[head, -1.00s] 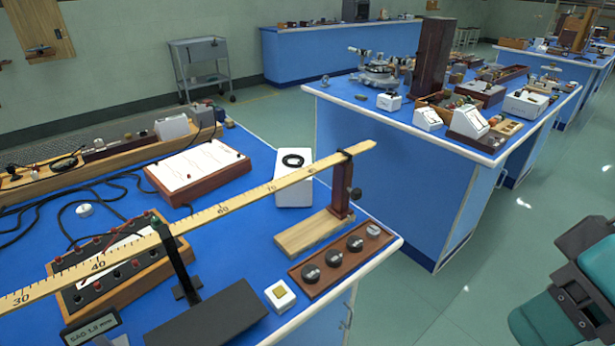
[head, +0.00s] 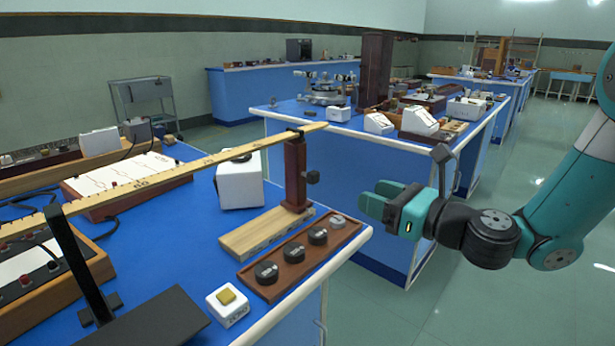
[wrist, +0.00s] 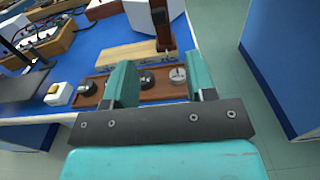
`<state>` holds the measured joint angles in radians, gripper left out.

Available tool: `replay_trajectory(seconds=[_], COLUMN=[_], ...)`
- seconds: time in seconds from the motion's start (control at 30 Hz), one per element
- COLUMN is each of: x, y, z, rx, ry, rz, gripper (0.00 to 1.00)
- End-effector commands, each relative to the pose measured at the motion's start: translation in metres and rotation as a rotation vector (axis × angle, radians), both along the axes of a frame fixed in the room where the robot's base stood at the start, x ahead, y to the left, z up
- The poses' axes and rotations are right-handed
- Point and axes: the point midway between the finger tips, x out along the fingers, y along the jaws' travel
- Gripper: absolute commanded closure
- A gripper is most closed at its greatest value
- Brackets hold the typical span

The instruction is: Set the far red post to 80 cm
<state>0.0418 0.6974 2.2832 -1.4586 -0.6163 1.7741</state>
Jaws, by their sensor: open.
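The red-brown post (head: 296,172) stands upright on a pale wooden base (head: 258,236) near the right end of the blue bench. In the head view my open, empty gripper (head: 378,204) is in the air to the right of the post. In the wrist view the post (wrist: 163,28) shows beyond my gripper (wrist: 153,84), whose fingers are apart with nothing between them.
A wooden tray (head: 285,282) of several dark discs lies in front of the post's base. A white box with a yellow button (head: 227,305) is beside it. A white block (head: 238,183) stands behind the beam. Another blue bench (head: 395,195) stands across the green floor.

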Motion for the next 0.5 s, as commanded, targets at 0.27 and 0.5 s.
replay_trajectory(seconds=[0.27, 0.5], x=[0.021, 0.047], y=[0.030, 0.067], z=[0.010, 0.008], rx=[-0.004, -0.006], ry=[-0.001, -0.008], rz=[0.005, 0.009], gripper=[0.49, 0.49])
